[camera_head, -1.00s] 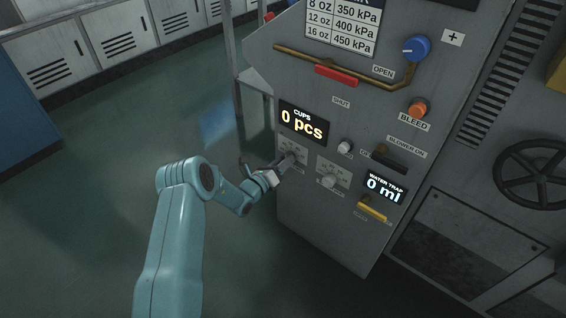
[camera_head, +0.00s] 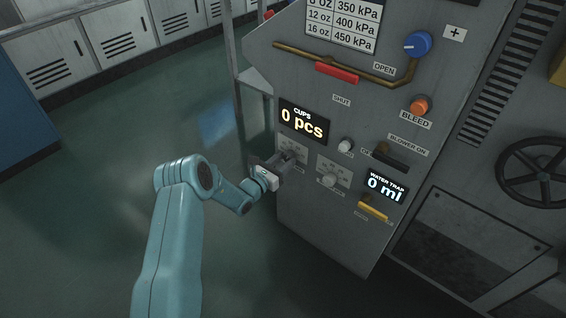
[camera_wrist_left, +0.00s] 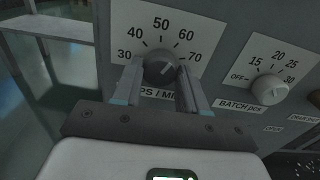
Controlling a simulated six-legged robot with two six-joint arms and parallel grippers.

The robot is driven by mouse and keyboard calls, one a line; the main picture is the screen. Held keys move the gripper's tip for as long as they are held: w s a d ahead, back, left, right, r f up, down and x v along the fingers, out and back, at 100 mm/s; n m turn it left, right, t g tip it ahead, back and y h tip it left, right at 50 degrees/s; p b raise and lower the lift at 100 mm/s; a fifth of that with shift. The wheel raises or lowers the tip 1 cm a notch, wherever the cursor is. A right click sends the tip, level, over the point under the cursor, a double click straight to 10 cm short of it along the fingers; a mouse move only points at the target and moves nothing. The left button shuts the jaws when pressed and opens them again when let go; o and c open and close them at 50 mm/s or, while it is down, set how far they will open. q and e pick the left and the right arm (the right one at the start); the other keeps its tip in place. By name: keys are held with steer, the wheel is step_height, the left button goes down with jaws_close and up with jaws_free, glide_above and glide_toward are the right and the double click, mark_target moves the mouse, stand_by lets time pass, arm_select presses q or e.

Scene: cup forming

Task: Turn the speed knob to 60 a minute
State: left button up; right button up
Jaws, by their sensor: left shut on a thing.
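The speed knob (camera_wrist_left: 160,68) is a dark round knob on a white dial plate marked 30, 40, 50, 60 and 70. A light line on its face slants to the upper right, roughly on the 60 to 70 side; I cannot read it exactly. My left gripper (camera_wrist_left: 160,80) is shut on the knob, one finger on each side of it. In the head view my left gripper (camera_head: 286,159) is at the dial plate (camera_head: 292,145) below the cups display, covering the knob. My right gripper is not in view.
The batch knob (camera_wrist_left: 269,90) is on a second dial to the right, its mark near 30. The cups display (camera_head: 303,122) reads 0 pcs and the water trap display (camera_head: 386,186) 0 ml. A yellow handle (camera_head: 373,208) and a dark blower lever (camera_head: 390,158) stick out nearby.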

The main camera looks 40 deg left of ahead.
arm_select(q)
steer(key=shift+m, duration=0.7)
steer(key=o, duration=1.1)
steer(key=shift+c, duration=0.2)
steer(key=s+a+p, duration=0.1)
steer(key=s+p, duration=0.3)
steer(key=s, duration=1.2)
steer(key=shift+s+a, duration=0.15)
